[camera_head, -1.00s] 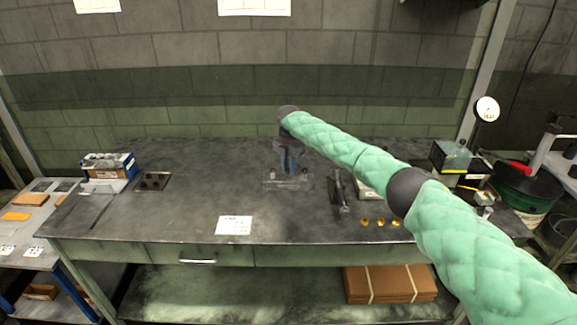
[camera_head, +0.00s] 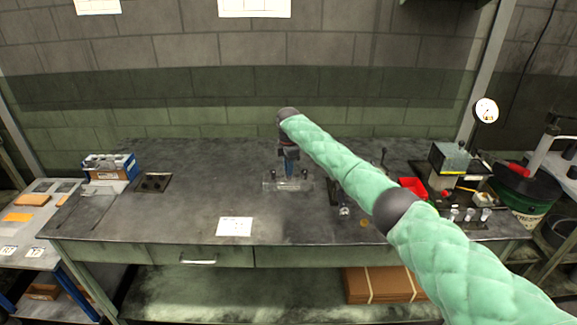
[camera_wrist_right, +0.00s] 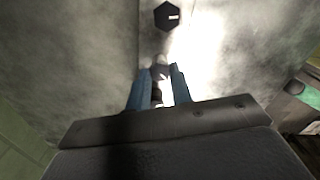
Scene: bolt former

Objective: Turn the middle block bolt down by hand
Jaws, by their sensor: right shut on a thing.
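My right gripper (camera_head: 289,174) points down over the middle of the block. In the wrist view its blue fingers (camera_wrist_right: 159,72) are shut on the middle bolt, which shows only as a small greyish piece between the tips. A dark hex bolt head (camera_wrist_right: 167,15) lies beyond the fingertips, clear of them. My left gripper is not in view.
A white card (camera_head: 234,227) lies on the bench (camera_head: 180,205) in front. A red bin (camera_head: 412,187) and a grey device (camera_head: 450,160) stand to the right, partly behind my right arm. A blue box (camera_head: 110,167) and a dark plate (camera_head: 154,182) are at the left.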

